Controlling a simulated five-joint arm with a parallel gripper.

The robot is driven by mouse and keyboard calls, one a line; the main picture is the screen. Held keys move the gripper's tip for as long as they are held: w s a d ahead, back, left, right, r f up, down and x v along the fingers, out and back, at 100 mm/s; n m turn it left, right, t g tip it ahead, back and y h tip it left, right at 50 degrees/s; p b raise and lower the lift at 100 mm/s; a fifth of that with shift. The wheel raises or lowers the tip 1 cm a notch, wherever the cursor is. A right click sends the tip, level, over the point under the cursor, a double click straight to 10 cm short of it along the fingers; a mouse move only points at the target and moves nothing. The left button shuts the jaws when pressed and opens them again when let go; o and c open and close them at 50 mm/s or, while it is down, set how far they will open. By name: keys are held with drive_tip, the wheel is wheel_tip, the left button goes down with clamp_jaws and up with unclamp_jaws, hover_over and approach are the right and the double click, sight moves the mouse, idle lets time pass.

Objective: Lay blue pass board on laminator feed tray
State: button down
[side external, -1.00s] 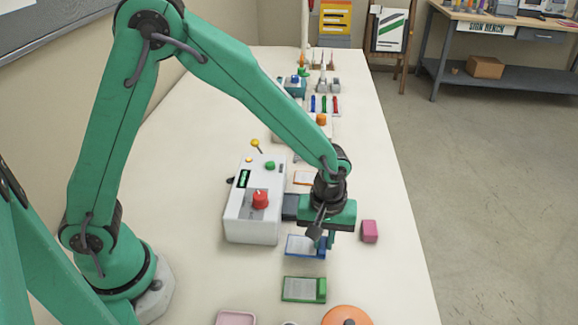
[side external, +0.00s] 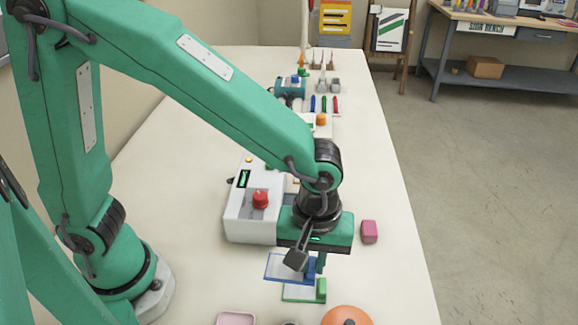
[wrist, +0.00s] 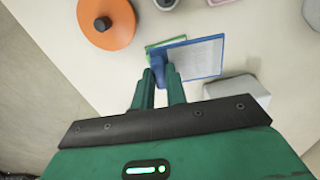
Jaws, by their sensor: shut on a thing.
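My gripper (side external: 318,264) is shut on the blue pass board (side external: 284,267) by its edge grip and holds it above the table. The board juts out to the left of my fingers in the side view. In the wrist view the board (wrist: 198,60) reaches right from my fingertips (wrist: 160,78), its pale face showing. The laminator (side external: 237,222), a pale box with a red knob, stands behind and left of my gripper. Its feed tray is not clearly visible now; my gripper covers the area right of the laminator.
A green board (side external: 298,294) lies on the table just below and in front of the blue one. A pink block (side external: 369,232) is to the right. An orange disc (side external: 347,316) and a pink dish (side external: 236,319) are at the front. Bare table (side external: 390,275) lies at right.

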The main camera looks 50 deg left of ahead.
idle(0.6)
drive_tip(key=shift+w+a+r, duration=0.1)
drive_tip(key=shift+w+a, duration=0.1)
drive_tip(key=shift+w, duration=0.2)
drive_tip(key=w+a+r, duration=0.2)
drive_tip(key=w+a, duration=0.6)
drive_tip(key=w, duration=0.2)
drive_tip(key=shift+n, duration=0.4)
drive_tip(key=w+a+f, duration=0.2)
drive_tip(key=a, duration=0.1)
drive_tip(key=w+a+f, duration=0.2)
drive_tip(key=w+a, duration=0.1)
drive_tip(key=w+a+f, duration=0.2)
drive_tip(key=f, duration=0.1)
drive_tip(key=shift+w+a, duration=0.35)
drive_tip(key=shift+a, duration=0.05)
drive_tip(key=shift+f, duration=2)
drive_tip(key=shift+f, duration=0.15)
drive_tip(key=c, duration=1.4)
unclamp_jaws()
drive_tip(key=shift+c, duration=0.2)
